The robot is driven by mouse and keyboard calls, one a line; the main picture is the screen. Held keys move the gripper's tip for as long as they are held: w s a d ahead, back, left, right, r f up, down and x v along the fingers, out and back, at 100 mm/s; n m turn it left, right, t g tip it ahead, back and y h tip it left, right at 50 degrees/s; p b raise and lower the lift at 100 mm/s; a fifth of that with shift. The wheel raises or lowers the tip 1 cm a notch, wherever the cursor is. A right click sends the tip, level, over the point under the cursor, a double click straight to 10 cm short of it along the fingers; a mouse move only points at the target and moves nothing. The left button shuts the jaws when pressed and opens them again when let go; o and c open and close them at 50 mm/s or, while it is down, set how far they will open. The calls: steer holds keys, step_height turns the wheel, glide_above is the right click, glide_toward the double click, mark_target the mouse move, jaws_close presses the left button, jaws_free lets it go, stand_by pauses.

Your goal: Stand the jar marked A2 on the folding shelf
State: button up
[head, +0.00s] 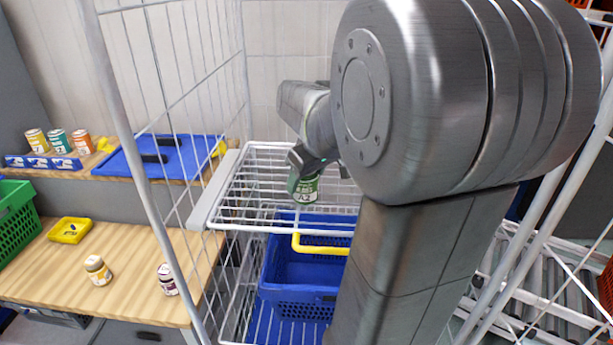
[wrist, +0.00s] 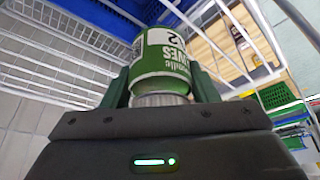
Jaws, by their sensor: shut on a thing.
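A jar with a green and white label (head: 305,188) is held in my gripper (head: 308,165), over the white wire folding shelf (head: 228,213). Its mark seems to end in 2, but I cannot read it fully. In the wrist view the jar (wrist: 160,62) sits between the two dark green fingers of my gripper (wrist: 161,82), its silvery lid end toward the palm. I cannot tell whether the jar's base touches the shelf wires. My large grey arm hides the right part of the shelf.
A white wire side panel (head: 185,80) rises left of the shelf. Below the shelf stands a blue basket (head: 290,270) with a yellow handle (head: 318,247). The shelf's visible top looks otherwise empty.

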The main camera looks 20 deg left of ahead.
steer(key=shift+f, duration=0.15)
steer(key=o, duration=1.2)
steer(key=shift+d+r, duration=0.1)
steer(key=shift+r, duration=0.4)
steer(key=v, duration=1.1)
steer(key=shift+s+b, duration=0.15)
steer(key=shift+b, duration=0.2)
steer(key=shift+d+r, duration=0.1)
steer(key=shift+r, duration=0.05)
